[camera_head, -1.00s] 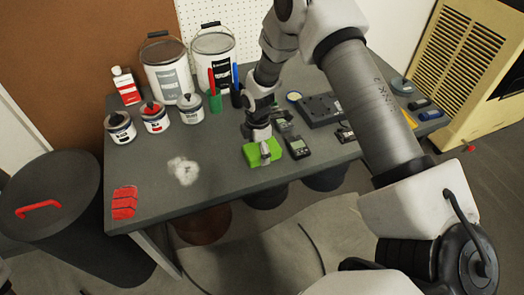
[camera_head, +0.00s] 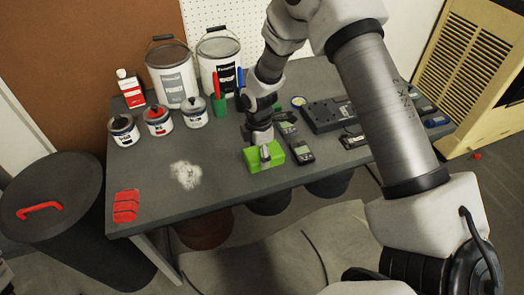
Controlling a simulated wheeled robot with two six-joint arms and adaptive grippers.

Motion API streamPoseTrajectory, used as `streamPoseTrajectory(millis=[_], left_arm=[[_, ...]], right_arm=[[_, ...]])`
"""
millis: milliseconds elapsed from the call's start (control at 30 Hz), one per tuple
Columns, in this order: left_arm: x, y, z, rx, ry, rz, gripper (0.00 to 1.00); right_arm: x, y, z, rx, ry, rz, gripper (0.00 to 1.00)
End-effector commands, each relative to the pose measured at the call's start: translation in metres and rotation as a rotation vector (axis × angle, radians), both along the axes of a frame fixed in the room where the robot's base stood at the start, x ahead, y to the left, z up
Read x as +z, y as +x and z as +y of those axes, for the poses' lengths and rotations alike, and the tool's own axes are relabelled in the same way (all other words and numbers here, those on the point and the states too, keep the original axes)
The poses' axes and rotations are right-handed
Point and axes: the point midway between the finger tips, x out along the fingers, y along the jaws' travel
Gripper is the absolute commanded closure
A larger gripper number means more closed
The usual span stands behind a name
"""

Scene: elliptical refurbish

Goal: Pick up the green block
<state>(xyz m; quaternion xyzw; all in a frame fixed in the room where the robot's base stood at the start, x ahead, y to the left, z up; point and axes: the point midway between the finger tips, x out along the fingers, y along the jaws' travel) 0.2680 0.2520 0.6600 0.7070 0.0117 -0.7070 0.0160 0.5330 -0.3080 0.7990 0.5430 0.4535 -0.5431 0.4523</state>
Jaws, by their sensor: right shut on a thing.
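The green block (camera_head: 257,163) is near the front edge of the grey table, right of the white smudge. My right gripper (camera_head: 265,153) comes down on it from above and is shut on it. The fingers overlap the block's top and near side. From this angle I cannot tell whether the block touches the table or is slightly above it. My left gripper is not in view.
Black handheld meters (camera_head: 301,151) lie close right of the block. Paint cans (camera_head: 157,119), large buckets (camera_head: 172,75) and a green pen cup (camera_head: 220,104) stand behind.

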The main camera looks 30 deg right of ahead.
Motion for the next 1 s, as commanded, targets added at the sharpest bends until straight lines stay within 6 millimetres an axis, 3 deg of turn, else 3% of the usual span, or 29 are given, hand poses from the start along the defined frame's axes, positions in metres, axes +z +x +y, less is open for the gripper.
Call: streamPoseTrajectory(millis=[233, 400, 600, 933, 967, 1000], left_arm=[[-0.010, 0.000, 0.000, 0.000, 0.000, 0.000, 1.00], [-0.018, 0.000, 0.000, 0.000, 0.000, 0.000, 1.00], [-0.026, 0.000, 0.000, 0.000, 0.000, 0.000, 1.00], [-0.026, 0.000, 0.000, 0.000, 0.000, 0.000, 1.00], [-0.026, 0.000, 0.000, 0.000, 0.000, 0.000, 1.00], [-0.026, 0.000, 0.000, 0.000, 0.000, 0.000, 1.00]], right_arm=[[0.006, -0.050, 0.056, 0.005, -0.006, 0.001, 0.63], [0.008, -0.072, 0.082, 0.004, -0.005, -0.002, 0.63], [0.011, -0.084, 0.095, 0.002, -0.002, -0.001, 0.63], [0.013, -0.086, 0.098, 0.000, 0.000, -0.001, 0.63], [0.013, -0.086, 0.098, 0.000, 0.000, -0.001, 0.39], [0.013, -0.086, 0.098, 0.000, 0.000, -0.001, 0.53]])
